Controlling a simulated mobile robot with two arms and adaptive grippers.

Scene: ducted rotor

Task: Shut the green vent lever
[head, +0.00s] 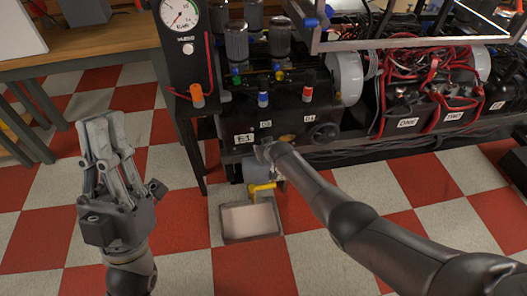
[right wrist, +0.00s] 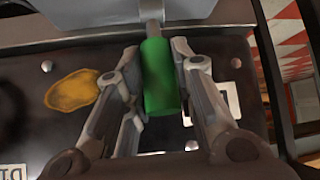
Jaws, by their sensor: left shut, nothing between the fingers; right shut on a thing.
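The green vent lever (right wrist: 160,78) shows in the right wrist view as a green grip on a grey metal stem, in front of a dark panel. My right gripper (right wrist: 158,62) has one finger on each side of the green grip and is shut on it. In the head view my right gripper (head: 266,153) is at the front of the black machine, and I cannot make out the lever it holds there. My left gripper (head: 108,150) is shut and empty, with its fingers up, over the checkered floor at the left.
The black machine (head: 285,118) carries orange (head: 197,95), blue (head: 263,98) and red (head: 308,93) knobs. A yellow handle (head: 262,187) is below my right gripper, above a shallow tray (head: 250,238) on the floor. A gauge panel (head: 183,50) stands at the left.

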